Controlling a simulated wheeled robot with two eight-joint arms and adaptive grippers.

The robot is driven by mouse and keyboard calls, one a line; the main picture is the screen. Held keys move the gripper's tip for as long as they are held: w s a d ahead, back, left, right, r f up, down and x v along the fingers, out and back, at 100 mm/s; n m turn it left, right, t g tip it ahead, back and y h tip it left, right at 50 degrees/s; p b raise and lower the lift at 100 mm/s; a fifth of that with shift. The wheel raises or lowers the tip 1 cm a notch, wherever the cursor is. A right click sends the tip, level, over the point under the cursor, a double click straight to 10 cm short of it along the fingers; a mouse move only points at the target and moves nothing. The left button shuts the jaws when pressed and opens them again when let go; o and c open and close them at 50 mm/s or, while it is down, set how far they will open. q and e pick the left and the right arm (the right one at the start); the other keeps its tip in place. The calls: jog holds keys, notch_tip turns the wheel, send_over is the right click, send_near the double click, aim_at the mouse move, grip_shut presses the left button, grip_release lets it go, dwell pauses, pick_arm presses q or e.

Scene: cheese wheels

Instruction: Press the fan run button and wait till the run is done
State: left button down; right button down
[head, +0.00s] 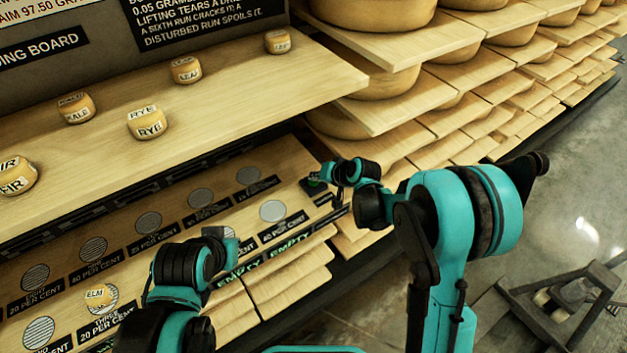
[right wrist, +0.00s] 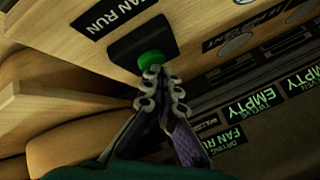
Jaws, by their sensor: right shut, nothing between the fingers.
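The fan run button (right wrist: 151,60) is green and sits in a black housing (right wrist: 140,41) beside a "FAN RUN" label (right wrist: 115,16) on the wooden board. My right gripper (right wrist: 160,72) is shut and empty, its fingertips right at the lower edge of the button. I cannot tell whether they touch it or press it in. In the head view my right gripper (head: 318,184) is at the right end of the lower board, where it largely hides the button. My left gripper (head: 226,236) is over the front of the lower board; its fingers are too unclear to read.
Several small labelled cheeses, such as RYE (head: 148,122), stand on the upper shelf (head: 230,95). Green displays (right wrist: 260,99) read EMPTY. Racks of large cheese wheels (head: 375,85) stand close behind my right arm.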

aim_at(315, 182)
jog(key=shift+r, duration=0.1)
jog(key=shift+r+p, duration=0.6)
jog(key=shift+r, duration=0.2)
jog(key=shift+r+p, duration=1.8)
jog(key=shift+r, duration=0.8)
jog(key=shift+f, duration=0.1)
